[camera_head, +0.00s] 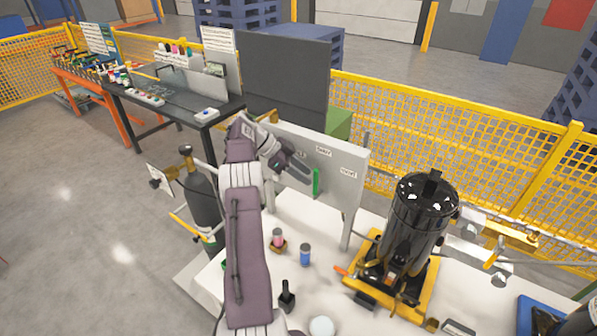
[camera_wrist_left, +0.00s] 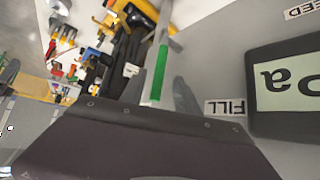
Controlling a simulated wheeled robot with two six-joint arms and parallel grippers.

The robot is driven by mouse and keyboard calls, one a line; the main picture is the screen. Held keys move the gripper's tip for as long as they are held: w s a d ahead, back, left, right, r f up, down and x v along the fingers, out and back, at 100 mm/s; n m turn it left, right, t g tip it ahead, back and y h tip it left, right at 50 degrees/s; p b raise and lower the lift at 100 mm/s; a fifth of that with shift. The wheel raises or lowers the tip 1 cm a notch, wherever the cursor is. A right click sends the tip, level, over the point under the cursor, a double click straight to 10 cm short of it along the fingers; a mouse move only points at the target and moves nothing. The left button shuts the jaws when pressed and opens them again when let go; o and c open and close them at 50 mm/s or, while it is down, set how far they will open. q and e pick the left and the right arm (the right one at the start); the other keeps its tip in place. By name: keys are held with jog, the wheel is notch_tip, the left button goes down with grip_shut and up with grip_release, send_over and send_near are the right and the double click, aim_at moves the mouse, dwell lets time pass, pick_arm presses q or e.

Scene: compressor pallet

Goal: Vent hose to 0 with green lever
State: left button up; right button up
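The green lever (camera_head: 316,183) stands upright at the lower front of the light grey panel (camera_head: 345,200). My left gripper (camera_head: 303,172) is just left of the lever, close to the panel. In the left wrist view the green lever (camera_wrist_left: 158,73) shows between the finger sides, with a grey finger (camera_wrist_left: 183,95) to its right; the gripper looks open. I cannot tell whether a finger touches the lever. A FILL label (camera_wrist_left: 226,107) and part of a dark gauge display (camera_wrist_left: 290,88) show upside down there; its number is out of view. My right gripper is not in view.
A black tank on a yellow frame (camera_head: 410,225) stands right of the panel on a white table (camera_head: 335,285). Small cups, a blue can (camera_head: 305,255) and a black tool (camera_head: 287,297) sit in front. A gas cylinder (camera_head: 203,205) stands left; yellow fencing is behind.

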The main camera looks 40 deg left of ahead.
pick_arm(q)
jog(key=p+v, duration=0.1)
jog(key=v, duration=0.3)
dwell(0.5)
